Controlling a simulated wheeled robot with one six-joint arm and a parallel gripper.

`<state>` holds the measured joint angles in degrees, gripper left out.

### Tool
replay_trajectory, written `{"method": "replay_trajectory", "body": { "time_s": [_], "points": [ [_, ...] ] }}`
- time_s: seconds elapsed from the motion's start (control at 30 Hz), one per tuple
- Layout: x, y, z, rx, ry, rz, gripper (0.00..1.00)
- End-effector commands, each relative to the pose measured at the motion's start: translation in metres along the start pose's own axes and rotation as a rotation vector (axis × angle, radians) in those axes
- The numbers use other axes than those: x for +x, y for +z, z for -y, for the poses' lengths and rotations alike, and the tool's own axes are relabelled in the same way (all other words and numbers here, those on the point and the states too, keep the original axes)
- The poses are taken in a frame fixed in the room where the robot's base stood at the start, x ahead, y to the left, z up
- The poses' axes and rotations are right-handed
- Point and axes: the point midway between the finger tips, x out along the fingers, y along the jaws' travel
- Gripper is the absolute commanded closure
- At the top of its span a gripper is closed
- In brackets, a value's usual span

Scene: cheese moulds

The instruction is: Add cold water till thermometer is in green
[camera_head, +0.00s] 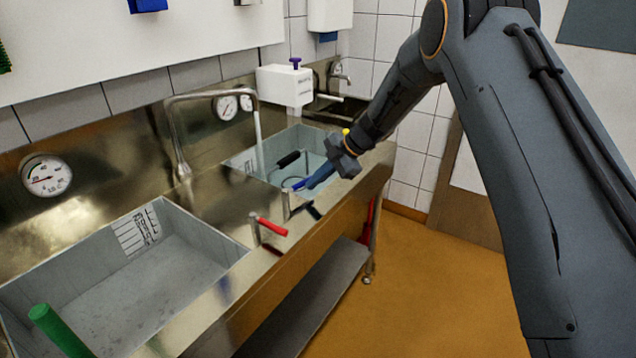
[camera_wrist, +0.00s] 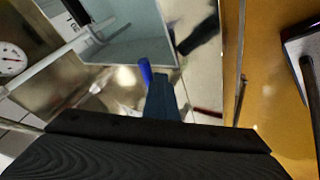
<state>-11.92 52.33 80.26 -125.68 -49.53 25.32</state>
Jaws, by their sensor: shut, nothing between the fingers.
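The blue tap lever (camera_head: 298,185) stands on a metal post at the front edge of the sink, and its blue end also shows in the wrist view (camera_wrist: 145,72). My gripper (camera_head: 311,183) is shut and empty, its tip right beside the blue lever; I cannot tell whether they touch. In the wrist view its dark fingers (camera_wrist: 162,88) point at the lever. A red lever (camera_head: 271,227) stands to the left. Water (camera_head: 258,140) runs from the faucet (camera_head: 178,125) into the right basin (camera_head: 318,140).
The left basin (camera_head: 120,285) looks empty, with a green handle (camera_head: 58,328) at its front and a dial gauge (camera_head: 46,175) above. A white dispenser (camera_head: 284,86) hangs behind the right basin. The orange floor (camera_head: 425,290) in front is clear.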

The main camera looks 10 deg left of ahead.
Motion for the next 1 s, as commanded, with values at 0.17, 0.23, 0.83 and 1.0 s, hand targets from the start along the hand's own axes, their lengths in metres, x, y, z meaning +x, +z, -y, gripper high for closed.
{"method": "replay_trajectory", "body": {
  "time_s": [0.17, 0.23, 0.83, 1.0],
  "points": [
    [0.001, -0.002, -0.002, -0.002, 0.001, -0.001, 1.00],
    [0.001, -0.002, -0.002, -0.002, 0.001, -0.001, 1.00],
    [-0.023, 0.014, 0.030, 0.003, 0.005, 0.001, 1.00],
    [-0.058, 0.015, 0.025, -0.003, 0.005, 0.002, 1.00]
  ]
}}
